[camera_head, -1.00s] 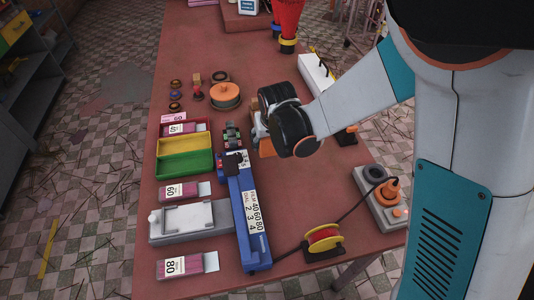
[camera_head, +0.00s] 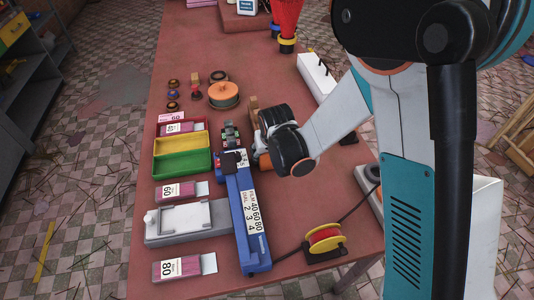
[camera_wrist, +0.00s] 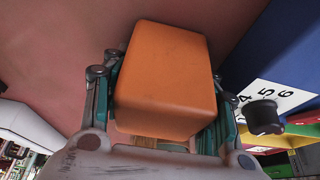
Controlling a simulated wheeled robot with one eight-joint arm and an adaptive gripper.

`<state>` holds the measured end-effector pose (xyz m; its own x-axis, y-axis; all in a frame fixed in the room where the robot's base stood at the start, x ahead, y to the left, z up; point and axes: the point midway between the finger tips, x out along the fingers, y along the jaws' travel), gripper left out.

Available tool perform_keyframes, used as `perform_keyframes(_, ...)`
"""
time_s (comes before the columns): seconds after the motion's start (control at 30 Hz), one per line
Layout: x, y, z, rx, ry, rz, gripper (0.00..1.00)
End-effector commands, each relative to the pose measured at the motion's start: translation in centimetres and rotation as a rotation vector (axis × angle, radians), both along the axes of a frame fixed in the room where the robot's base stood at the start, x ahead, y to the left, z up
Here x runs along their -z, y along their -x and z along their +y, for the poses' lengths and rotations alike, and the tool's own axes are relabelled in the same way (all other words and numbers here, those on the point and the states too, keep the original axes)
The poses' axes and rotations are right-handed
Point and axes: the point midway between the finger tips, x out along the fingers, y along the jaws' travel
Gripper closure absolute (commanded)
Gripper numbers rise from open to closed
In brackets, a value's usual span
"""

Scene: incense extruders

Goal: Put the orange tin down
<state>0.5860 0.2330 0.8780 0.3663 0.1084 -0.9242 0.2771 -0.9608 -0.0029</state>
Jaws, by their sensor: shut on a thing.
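The orange tin (camera_wrist: 168,82) is a box with rounded edges. It fills the middle of the wrist view, between the teal fingers of my gripper (camera_wrist: 165,105), which is shut on it. In the head view only a small part of the orange tin (camera_head: 265,161) shows below my gripper (camera_head: 258,138); the black wrist hides the rest. My gripper is over the red table (camera_head: 300,205), just right of the blue dial bar. I cannot tell whether the tin touches the table.
The blue bar (camera_head: 246,225) with a number label lies close on the left. Yellow and green trays (camera_head: 183,165) stand further left. A red cable reel (camera_head: 325,238) is at the front right. A white box (camera_head: 315,75) stands behind right. Bare table lies between bar and reel.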

Motion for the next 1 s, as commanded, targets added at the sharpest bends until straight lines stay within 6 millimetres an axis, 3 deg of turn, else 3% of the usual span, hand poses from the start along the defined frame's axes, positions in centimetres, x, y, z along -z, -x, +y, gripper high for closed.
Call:
perform_keyframes(0.03,0.3,0.0,0.0,0.000,0.000,0.000,0.76)
perform_keyframes(0.07,0.2,0.0,0.0,0.000,0.000,0.000,0.39)
perform_keyframes(0.13,0.1,0.0,0.0,0.000,0.000,0.000,0.26)
perform_keyframes(0.6,-0.5,0.0,0.0,0.000,0.000,0.000,0.26)
perform_keyframes(1.0,-7.4,2.8,-0.8,0.000,0.000,0.000,0.26)
